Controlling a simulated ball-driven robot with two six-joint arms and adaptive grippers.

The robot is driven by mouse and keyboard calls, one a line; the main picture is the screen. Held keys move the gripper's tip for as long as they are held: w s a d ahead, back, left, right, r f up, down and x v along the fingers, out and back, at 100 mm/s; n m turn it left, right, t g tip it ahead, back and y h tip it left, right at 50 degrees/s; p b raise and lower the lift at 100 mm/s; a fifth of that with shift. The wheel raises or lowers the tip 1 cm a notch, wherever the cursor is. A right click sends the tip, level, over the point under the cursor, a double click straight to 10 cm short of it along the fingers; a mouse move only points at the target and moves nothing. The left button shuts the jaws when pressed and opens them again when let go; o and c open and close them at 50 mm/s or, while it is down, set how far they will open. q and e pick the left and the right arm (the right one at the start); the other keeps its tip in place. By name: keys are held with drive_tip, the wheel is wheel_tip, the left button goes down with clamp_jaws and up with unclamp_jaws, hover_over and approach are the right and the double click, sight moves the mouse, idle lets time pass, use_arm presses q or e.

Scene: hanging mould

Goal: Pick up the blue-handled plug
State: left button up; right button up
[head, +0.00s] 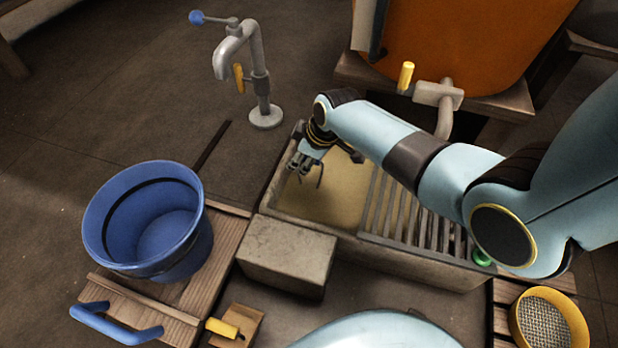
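I cannot make out a blue-handled plug for certain in the head view. The stone basin (268,200) stands in the middle, with a sandy floor on its left part and a slatted grate on its right part. My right gripper (308,172) hangs over the left part of the basin, pointing down. Its thin dark fingers look spread apart, and I see nothing between them. The gripper and arm hide part of the basin's back and grate. My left gripper is not in view.
A grey standpipe (257,75) with a blue-knobbed lever stands behind. A blue bucket (118,240) sits on a wooden platform at left. A stone block (287,255) stands before the basin. An orange vessel (460,45) is at the back; a yellow sieve (548,320) is at right.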

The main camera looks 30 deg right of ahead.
clamp_jaws()
